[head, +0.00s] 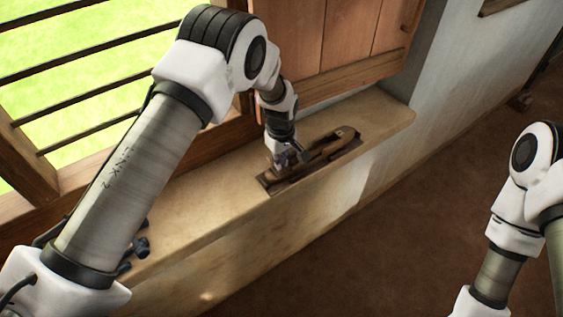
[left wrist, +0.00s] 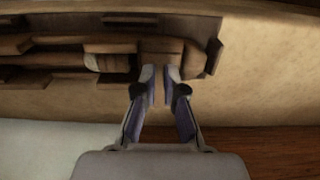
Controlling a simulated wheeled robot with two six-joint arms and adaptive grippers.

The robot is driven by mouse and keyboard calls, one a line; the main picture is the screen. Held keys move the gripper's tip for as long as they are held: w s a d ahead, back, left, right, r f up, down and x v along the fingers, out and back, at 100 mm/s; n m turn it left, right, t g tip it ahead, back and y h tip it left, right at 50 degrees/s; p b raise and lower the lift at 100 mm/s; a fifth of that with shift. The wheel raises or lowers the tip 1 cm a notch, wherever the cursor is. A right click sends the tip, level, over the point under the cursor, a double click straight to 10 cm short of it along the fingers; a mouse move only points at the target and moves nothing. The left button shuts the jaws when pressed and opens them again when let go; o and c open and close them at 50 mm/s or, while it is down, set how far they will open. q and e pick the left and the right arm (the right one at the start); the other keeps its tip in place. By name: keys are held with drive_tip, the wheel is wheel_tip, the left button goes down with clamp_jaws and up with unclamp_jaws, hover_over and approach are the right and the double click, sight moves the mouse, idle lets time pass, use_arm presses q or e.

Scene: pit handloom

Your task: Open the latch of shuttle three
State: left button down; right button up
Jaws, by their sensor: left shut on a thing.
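A dark brown wooden shuttle (head: 328,148) lies in a wooden holder (head: 269,183) on the sill. In the left wrist view the shuttle (left wrist: 50,58) runs across the upper left, with a paler wound part near its middle. My left gripper (head: 283,158) reaches down to the near left end of the shuttle. In the left wrist view its fingertips (left wrist: 159,85) are close together on a small brown part at the shuttle's end, seemingly the latch (left wrist: 160,47). The fingertips hide part of it. My right gripper is outside the view.
Small dark objects (head: 137,249) are at the sill's left. The floor (head: 400,240) in front is bare.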

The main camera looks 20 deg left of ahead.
use_arm(q)
drive_tip(key=shift+f, duration=0.1)
idle(0.3)
drive_tip(key=c, duration=1.3)
unclamp_jaws()
drive_tip(key=shift+w, duration=0.1)
drive_tip(key=shift+o, duration=0.2)
wheel_tip(320, 180, up, 8)
drive_tip(key=shift+f, duration=0.1)
